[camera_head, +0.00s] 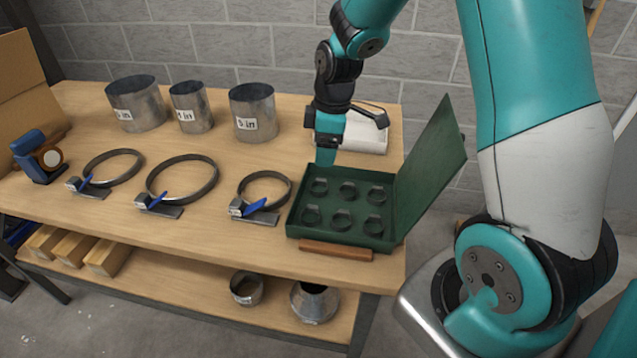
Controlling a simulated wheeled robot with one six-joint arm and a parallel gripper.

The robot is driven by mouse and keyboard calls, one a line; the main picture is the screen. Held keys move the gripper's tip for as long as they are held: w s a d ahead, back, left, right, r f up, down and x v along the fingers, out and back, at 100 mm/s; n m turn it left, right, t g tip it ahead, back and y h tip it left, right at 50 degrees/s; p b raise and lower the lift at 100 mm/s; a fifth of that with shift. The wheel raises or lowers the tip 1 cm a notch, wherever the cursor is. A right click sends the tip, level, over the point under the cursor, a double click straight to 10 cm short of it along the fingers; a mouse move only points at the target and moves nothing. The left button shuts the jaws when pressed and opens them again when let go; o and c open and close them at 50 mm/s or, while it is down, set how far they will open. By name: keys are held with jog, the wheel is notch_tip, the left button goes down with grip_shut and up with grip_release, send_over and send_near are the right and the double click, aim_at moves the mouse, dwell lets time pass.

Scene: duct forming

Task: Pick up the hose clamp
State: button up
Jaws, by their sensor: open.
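A green case (294,228) lies open on the bench, its lid (428,170) raised on the right. Inside it are several small dark ring-shaped clamps (342,220) in two rows. Three larger metal band clamps with blue levers lie to the left: a right one (288,190), a middle one (215,180) and a left one (139,165). I cannot tell which one the task means. My gripper (326,158) points down at the case's back left edge, above or just behind it. It is open, with nothing visible in it; its fingertips are hard to make out.
Three metal duct cylinders stand at the back, one (253,115) nearest my arm. A white tray (365,133) sits behind my gripper. A brown bar (336,250) lies before the case. A blue tool (38,158) is far left. The bench front (130,215) is clear.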

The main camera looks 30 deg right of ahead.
aim_at(320, 184)
jog(key=f, duration=0.3)
jog(key=f+p, duration=0.1)
jog(key=f, duration=0.5)
jog(key=shift+w+a+f, duration=0.25)
jog(key=shift+a+f, duration=0.1)
jog(key=shift+a, duration=0.05)
jog(key=c, duration=0.7)
